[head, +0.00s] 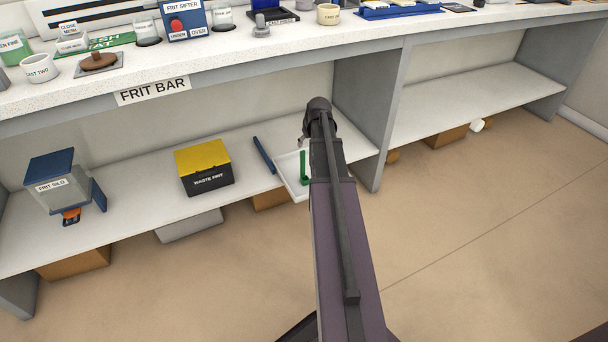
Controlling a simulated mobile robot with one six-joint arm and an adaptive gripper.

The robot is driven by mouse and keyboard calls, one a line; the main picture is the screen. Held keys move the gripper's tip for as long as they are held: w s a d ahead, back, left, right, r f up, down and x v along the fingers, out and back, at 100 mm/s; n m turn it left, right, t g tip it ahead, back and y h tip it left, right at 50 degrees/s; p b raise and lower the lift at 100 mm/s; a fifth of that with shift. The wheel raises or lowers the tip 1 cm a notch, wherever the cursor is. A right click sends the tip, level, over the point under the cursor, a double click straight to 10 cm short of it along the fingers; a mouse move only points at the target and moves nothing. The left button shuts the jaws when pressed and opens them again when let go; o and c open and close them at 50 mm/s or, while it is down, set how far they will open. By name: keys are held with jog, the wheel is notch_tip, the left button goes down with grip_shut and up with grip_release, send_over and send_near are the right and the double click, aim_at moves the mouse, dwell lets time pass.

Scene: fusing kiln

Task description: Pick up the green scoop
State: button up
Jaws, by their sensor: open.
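The green scoop (304,168) lies in a shallow white tray (289,181) on the lower shelf, under the bench. Only a narrow green part of it shows; my arm covers the right part of the tray and may hide more of the scoop. My arm reaches up from the bottom of the head view, and its dark rounded joint stands above the tray in the picture. My gripper's fingers are not visible; the arm hides whatever is behind it.
A blue bar-shaped object (264,155) lies left of the tray. A black and yellow waste frit bin (207,182) and the frit silo (60,187) stand farther left on the shelf. A grey upright panel (366,120) stands to the right. The bench top (285,47) overhangs the shelf.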

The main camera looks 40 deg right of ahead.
aim_at(303, 157)
jog(key=shift+f, duration=0.15)
jog(key=b+x, duration=0.8)
jog(key=shift+w+f, duration=0.1)
jog(key=shift+f, duration=0.05)
dwell(0.4)
dwell(0.4)
jog(key=shift+b+x, duration=2.45)
jog(key=shift+x, duration=0.15)
jog(key=shift+d, duration=0.15)
grip_shut()
